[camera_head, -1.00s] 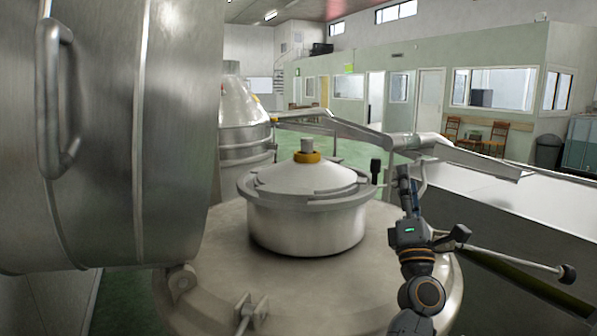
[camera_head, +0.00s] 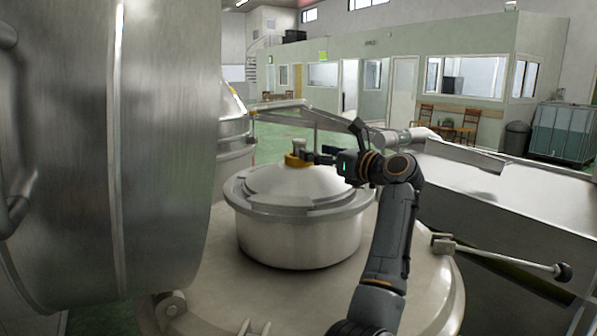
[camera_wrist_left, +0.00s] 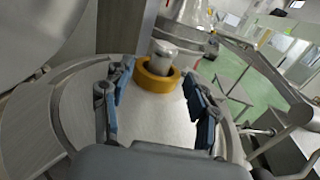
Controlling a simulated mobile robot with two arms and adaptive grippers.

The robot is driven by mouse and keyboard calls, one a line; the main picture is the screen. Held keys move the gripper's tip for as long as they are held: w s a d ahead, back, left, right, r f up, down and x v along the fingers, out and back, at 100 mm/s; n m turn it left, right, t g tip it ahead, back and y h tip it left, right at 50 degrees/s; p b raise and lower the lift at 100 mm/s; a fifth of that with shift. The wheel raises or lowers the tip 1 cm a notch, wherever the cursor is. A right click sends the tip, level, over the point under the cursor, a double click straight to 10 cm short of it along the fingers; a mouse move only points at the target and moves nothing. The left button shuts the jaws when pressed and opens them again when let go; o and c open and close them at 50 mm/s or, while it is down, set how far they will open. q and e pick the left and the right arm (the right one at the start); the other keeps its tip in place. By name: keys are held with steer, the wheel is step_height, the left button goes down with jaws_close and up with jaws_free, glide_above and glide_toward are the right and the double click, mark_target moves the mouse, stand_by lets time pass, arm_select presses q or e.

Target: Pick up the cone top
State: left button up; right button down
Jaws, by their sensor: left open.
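The cone top (camera_head: 285,184) is a shallow metal cone on a round drum (camera_head: 300,240), with a yellow-orange ring (camera_head: 291,161) and a short grey stub (camera_head: 299,147) at its peak. My left gripper (camera_head: 314,158) is close to the ring, at its right in the head view, and partly covers it. In the left wrist view the gripper (camera_wrist_left: 157,76) is open, its blue-padded fingers either side of the ring (camera_wrist_left: 160,84) and stub (camera_wrist_left: 163,56), with gaps visible. The cone's surface (camera_wrist_left: 160,120) shows between the fingers. My right gripper is not in view.
A large steel cylinder (camera_head: 160,150) stands close on the left. A bar with a black knob (camera_head: 500,260) sticks out at the right, beside a big metal trough (camera_head: 500,200). Another conical vessel (camera_head: 234,125) stands behind. Green floor lies beyond.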

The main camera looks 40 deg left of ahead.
mark_target(305, 145)
arm_select(q)
steer(key=shift+a, duration=0.4)
steer(key=shift+a+r, duration=0.1)
steer(key=shift+a, duration=0.05)
steer(key=a+p, duration=0.1)
steer(key=a+r+p, duration=0.1)
steer(key=shift+w+p, duration=0.3)
steer(key=shift+w, duration=0.05)
steer(key=shift+w+a+f+p, duration=0.1)
steer(key=shift+a+f+p, duration=0.1)
steer(key=shift+a, duration=0.4)
steer(key=shift+w+a+f+p, duration=0.1)
steer(key=shift+a+f+p, duration=0.1)
steer(key=shift+a, duration=0.65)
steer(key=shift+d, duration=0.2)
steer(key=shift+c, duration=0.9)
steer(key=c, duration=0.3)
jaws_close()
steer(key=shift+r, duration=0.25)
steer(key=shift+a+f, duration=0.1)
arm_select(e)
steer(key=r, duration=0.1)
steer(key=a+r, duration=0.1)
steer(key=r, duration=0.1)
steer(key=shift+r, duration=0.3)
